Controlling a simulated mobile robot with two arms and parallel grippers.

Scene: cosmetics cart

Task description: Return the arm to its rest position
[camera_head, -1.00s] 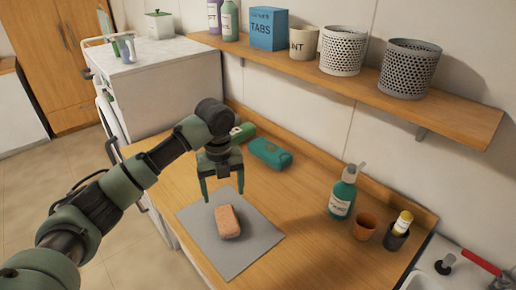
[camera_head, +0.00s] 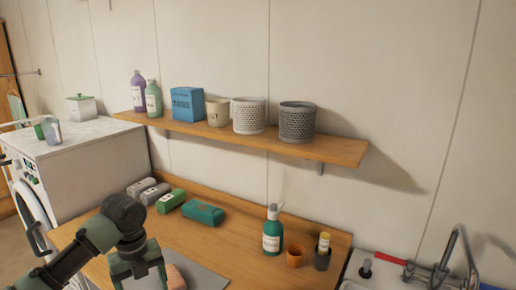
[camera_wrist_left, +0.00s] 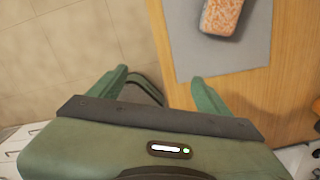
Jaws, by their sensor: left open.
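My left arm comes in from the lower left of the head view. Its left gripper (camera_head: 140,284) is at the bottom edge, left of the orange sponge (camera_head: 176,278), with its lower part cut off. The sponge lies on the grey mat (camera_head: 207,282) on the wooden counter. In the left wrist view the gripper (camera_wrist_left: 158,84) has its two green fingers wide apart with nothing between them. There the sponge (camera_wrist_left: 222,14) on the mat (camera_wrist_left: 218,58) lies beyond the fingers, apart from them. My right gripper is not in view.
The wooden counter (camera_head: 235,243) holds several packs at the back left. A loaded shelf (camera_head: 335,151) is above. A white washer (camera_head: 85,168) stands left, a sink tap (camera_head: 455,250) right.

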